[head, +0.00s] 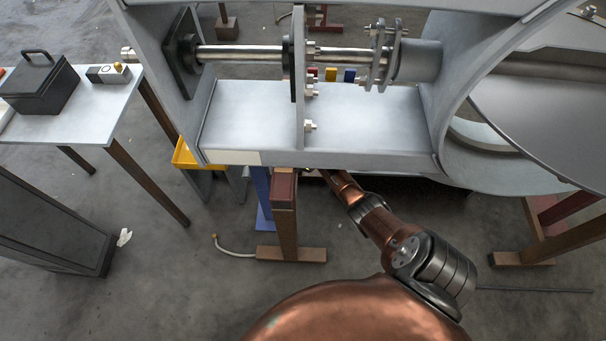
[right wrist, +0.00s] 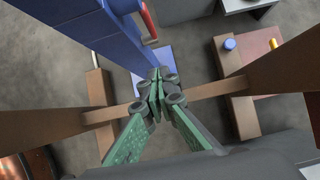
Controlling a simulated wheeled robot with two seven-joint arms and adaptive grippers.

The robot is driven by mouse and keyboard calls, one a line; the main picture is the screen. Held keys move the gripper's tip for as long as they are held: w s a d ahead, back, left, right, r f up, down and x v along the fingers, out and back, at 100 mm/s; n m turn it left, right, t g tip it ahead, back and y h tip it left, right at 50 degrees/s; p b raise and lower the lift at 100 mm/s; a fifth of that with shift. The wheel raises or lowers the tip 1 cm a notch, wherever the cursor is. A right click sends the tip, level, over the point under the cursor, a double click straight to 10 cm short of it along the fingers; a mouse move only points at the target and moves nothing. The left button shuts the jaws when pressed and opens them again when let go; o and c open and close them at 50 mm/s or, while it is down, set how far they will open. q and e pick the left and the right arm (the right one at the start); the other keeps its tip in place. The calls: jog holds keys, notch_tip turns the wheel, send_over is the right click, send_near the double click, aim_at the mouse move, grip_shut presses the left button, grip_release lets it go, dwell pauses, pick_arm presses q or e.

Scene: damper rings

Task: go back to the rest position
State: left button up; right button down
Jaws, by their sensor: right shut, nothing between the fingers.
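My right arm (head: 378,222) is copper and dark grey. In the head view it reaches up and left, and its far end goes out of sight under the grey steel housing (head: 250,120). In the right wrist view my right gripper (right wrist: 162,82) has green fingers that meet at the tips, with nothing between them. It is low, among blue and brown supports. My left arm and left gripper do not show.
A blue post (right wrist: 88,35) and a brown beam (right wrist: 228,88) are close around the right gripper. A brown stand (head: 284,215) is left of my arm. A yellow bin (head: 186,154) hangs by the housing. A table (head: 75,115) with a black box (head: 40,85) stands left.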

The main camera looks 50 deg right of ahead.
jog(key=s+d, duration=0.4)
jog(key=shift+s, duration=0.4)
